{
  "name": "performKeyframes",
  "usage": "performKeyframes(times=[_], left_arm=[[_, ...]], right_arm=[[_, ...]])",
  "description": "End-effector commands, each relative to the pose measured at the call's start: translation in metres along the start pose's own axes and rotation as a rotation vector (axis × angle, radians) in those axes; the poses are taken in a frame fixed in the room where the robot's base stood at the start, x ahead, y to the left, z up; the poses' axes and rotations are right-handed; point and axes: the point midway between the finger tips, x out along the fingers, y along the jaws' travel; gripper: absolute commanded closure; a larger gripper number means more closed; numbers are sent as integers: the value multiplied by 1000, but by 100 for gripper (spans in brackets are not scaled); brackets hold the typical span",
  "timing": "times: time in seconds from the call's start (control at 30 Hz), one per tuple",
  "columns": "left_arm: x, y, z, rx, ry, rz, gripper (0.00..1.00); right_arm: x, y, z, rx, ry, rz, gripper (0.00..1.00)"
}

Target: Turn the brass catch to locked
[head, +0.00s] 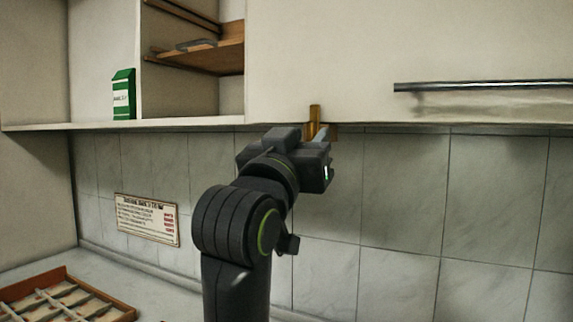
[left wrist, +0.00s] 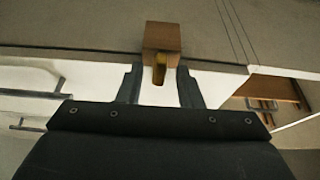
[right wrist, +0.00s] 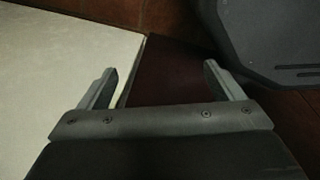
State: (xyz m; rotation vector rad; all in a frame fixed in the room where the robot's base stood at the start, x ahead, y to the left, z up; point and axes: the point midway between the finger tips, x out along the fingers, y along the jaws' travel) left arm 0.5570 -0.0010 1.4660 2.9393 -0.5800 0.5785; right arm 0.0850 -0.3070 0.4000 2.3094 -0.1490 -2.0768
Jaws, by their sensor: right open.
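The brass catch (head: 315,116) stands upright against the lower edge of the white cabinet door in the head view. In the left wrist view the brass lever (left wrist: 160,66) sits on a brown block (left wrist: 162,38). My left gripper (head: 319,134) is just below and at the catch. Its two fingers stand on either side of the lever in the left wrist view (left wrist: 159,78), with a gap showing on both sides. My right gripper (right wrist: 160,80) is open and empty in the right wrist view, away from the catch.
A metal bar handle (head: 480,86) is on the cabinet door at right. An open cubby with a wooden shelf (head: 200,54) and a green-and-white box (head: 123,95) are at left. A sign (head: 147,219) leans on the tiles; a wooden tray (head: 70,287) lies on the counter.

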Motion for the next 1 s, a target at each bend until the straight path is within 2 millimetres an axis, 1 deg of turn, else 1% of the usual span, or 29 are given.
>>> performKeyframes(times=[0.17, 0.4, 0.7, 0.83, 1.0], left_arm=[[-27, 0, 3, -3, 4, 1, 67], [-78, 0, 2, -2, 5, 1, 67], [-140, 0, 2, -2, 5, 1, 67], [-157, 0, 2, 0, 4, 1, 67], [-168, 0, 1, 0, 1, 0, 67]], right_arm=[[12, -2, 1, 1, 0, -1, 12], [26, -4, 3, 1, 0, -2, 12], [40, -5, 4, 1, 0, -2, 12], [47, -6, 5, 1, 0, -2, 12], [50, -6, 5, 1, 0, -2, 12]])
